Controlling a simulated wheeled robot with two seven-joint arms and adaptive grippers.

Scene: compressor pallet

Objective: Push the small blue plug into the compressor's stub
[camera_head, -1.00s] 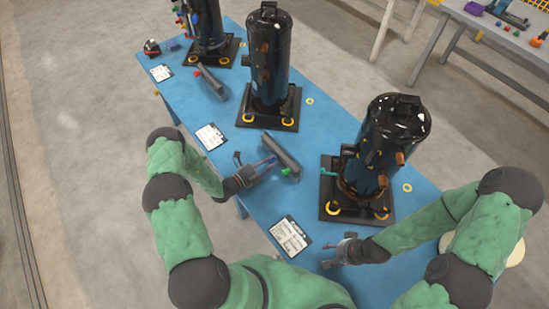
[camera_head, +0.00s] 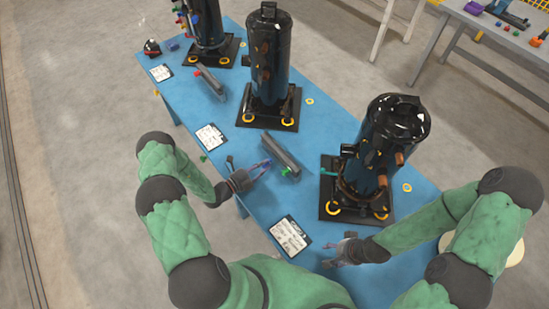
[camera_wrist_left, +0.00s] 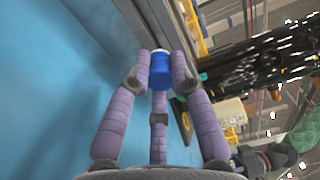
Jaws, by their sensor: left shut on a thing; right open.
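The small blue plug (camera_wrist_left: 160,70) shows in the left wrist view between the purple-grey fingertips of my left gripper. In the head view my left gripper (camera_head: 265,166) is over the blue table beside a dark rack; the plug is too small to make out clearly there. The nearest black compressor (camera_head: 385,145) stands upright to its right on a black base, with copper-coloured stubs (camera_head: 399,158) on its side. I cannot tell which stub fits the plug. My right gripper (camera_head: 338,252) is open and empty over the table's near part, in front of the compressor.
The dark rack (camera_head: 281,154) lies on the blue table, close to my left gripper. Two more compressors (camera_head: 268,65) (camera_head: 208,22) stand farther back. White label cards (camera_head: 290,235) lie along the left edge.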

